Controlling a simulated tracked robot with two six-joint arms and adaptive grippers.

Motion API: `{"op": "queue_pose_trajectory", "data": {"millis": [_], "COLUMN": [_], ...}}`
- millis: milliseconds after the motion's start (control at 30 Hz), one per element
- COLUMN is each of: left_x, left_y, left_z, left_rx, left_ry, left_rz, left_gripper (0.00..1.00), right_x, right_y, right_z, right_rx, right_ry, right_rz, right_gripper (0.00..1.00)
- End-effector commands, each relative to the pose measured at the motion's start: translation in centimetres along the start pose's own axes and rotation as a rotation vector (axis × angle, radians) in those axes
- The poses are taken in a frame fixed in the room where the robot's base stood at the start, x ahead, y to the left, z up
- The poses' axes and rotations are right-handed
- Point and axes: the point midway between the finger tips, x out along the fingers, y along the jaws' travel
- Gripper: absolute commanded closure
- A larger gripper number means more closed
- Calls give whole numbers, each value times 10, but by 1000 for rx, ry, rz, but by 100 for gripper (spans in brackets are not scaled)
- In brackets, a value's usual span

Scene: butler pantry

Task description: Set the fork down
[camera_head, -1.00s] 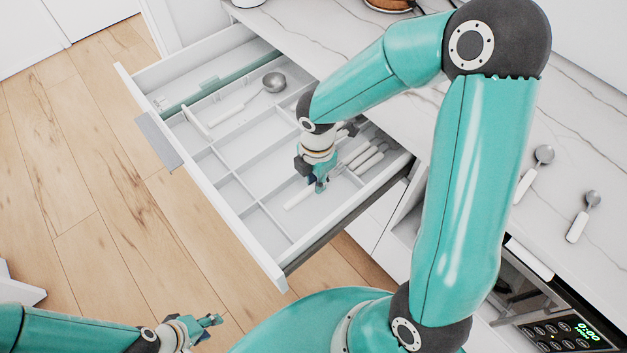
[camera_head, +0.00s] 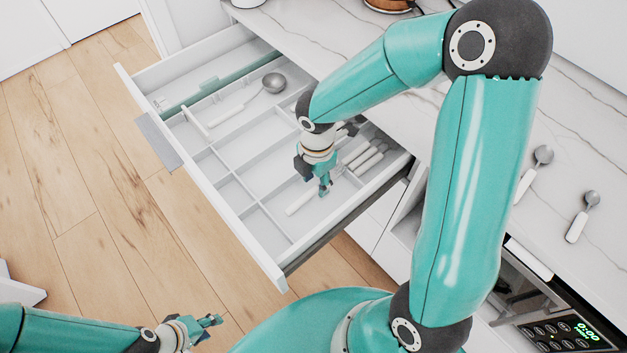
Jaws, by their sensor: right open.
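A white-handled utensil, likely the fork (camera_head: 299,204), lies in a front-right compartment of the open drawer (camera_head: 205,194). Its far end is hidden behind my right gripper. My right gripper (camera_head: 323,191) points down just over the utensil, open, with its fingers near the handle. My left gripper (camera_head: 212,322) hangs low at the bottom left, away from the drawer. Its fingers are too small to tell open from shut.
More white-handled cutlery (camera_head: 365,155) lies beside my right gripper in the drawer. A ladle (camera_head: 273,84) lies in a rear-left compartment. Two spoons (camera_head: 541,158) (camera_head: 590,203) lie on the marble counter (camera_head: 590,120). Several middle compartments are empty.

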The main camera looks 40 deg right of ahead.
Motion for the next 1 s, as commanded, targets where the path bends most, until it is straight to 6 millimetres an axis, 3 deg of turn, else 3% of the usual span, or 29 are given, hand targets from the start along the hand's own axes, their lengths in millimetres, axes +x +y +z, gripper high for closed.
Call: {"op": "queue_pose_trajectory", "data": {"millis": [533,700,1000], "left_x": [-12,-13,-13], "left_y": [4,5,5], "left_z": [0,0,0], "left_rx": [0,0,0], "left_ry": [0,0,0], "left_rz": [0,0,0], "left_gripper": [60,60,60], "right_x": [-102,-116,-118], "right_y": [1,1,0], "right_z": [0,0,0], "right_rx": [1,0,1], "right_ry": [-1,-1,-1], "right_rz": [6,3,1], "right_gripper": [57,57,57]}}
